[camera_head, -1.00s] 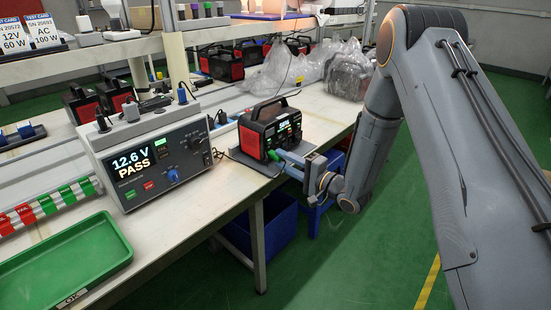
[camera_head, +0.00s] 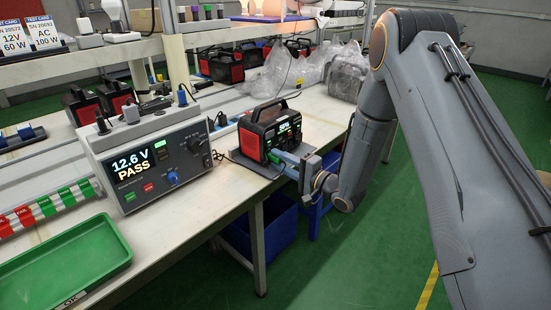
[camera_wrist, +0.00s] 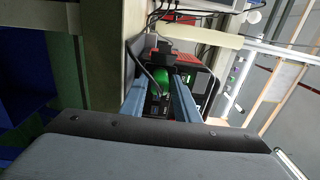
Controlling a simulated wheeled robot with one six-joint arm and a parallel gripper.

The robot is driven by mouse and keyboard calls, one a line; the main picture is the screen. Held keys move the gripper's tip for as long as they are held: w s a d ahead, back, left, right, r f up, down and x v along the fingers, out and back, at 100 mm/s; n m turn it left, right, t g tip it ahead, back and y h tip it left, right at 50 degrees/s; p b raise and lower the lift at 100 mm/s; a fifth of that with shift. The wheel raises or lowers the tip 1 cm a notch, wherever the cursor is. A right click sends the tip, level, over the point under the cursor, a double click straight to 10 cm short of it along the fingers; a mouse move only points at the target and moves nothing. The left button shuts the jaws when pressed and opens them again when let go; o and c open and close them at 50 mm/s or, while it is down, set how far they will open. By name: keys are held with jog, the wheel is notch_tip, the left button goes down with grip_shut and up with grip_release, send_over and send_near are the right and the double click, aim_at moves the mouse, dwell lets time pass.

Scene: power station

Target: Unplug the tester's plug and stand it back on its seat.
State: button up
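The tester (camera_head: 150,165) stands on the bench at the left, its screen reading 12.6 V PASS. Black (camera_head: 101,124), grey (camera_head: 131,113) and blue (camera_head: 182,95) plugs stand upright on its top. A red and black power station (camera_head: 262,138) with a lit display sits to its right. The green plug (camera_wrist: 160,78) is at the station's front in the wrist view, with a dark cable beside it. My gripper (camera_wrist: 158,84) has its fingers apart, one on each side of the plug, with a gap at the left finger. Which seat is empty is too small to tell.
A green tray (camera_head: 65,265) marked OK lies at the bench's front left. Several other power stations and clear plastic bags (camera_head: 285,68) are behind. A shelf (camera_head: 130,48) runs above the bench. A blue bin (camera_head: 275,225) is below. The floor at right is clear.

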jog(key=shift+c, duration=0.4)
grip_shut()
jog(key=shift+s+d, duration=0.15)
jog(key=shift+p+v, duration=0.75)
jog(key=shift+v, duration=1.15)
